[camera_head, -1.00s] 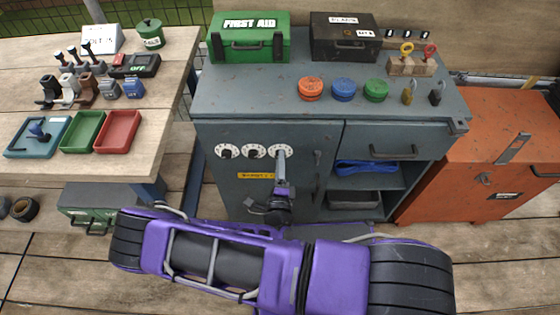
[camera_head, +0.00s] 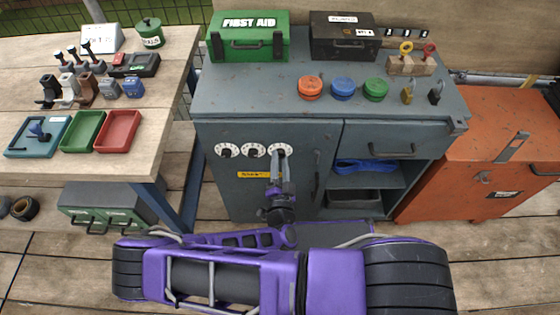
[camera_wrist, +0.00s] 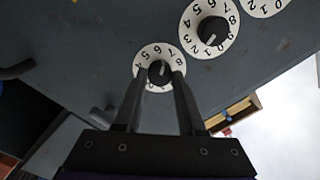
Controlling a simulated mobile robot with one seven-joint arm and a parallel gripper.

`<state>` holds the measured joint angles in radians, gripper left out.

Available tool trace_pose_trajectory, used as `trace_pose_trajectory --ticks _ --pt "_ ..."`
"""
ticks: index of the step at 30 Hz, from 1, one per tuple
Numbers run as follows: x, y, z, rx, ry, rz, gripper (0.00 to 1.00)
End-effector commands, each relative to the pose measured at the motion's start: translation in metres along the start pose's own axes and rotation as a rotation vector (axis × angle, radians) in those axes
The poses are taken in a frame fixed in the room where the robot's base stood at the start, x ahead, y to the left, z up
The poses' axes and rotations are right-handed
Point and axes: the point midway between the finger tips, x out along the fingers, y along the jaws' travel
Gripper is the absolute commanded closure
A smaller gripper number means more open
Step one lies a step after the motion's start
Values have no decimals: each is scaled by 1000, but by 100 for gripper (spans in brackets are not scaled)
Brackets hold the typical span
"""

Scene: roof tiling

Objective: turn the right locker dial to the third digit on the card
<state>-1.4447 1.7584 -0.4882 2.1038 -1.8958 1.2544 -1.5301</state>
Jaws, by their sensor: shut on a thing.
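The blue-grey locker (camera_head: 228,190) carries three white numbered dials with black knobs in a row on its door. The right dial (camera_head: 271,149) is partly hidden by my gripper (camera_head: 281,151) in the head view. In the wrist view, which is turned over, my gripper (camera_wrist: 160,80) is shut on the knob (camera_wrist: 160,69) of the right dial, one finger on each side. Its lower numbers are covered. The middle dial (camera_head: 253,150) and left dial (camera_head: 227,150) stand free.
A door handle (camera_head: 317,172) is just right of my gripper. A drawer (camera_head: 392,140) and open shelves are further right. Coloured discs, padlocks and a green first aid box (camera_head: 249,38) stand on top. An orange chest (camera_head: 500,165) is at the right.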

Motion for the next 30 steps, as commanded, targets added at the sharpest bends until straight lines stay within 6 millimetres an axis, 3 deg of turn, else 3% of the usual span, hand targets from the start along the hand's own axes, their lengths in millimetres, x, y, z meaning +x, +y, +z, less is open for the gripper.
trace_pose_trajectory --ticks 12,30 --pt "0 0 -1 -267 -9 -1 100" --pt "0 0 -1 -341 -12 -2 100"
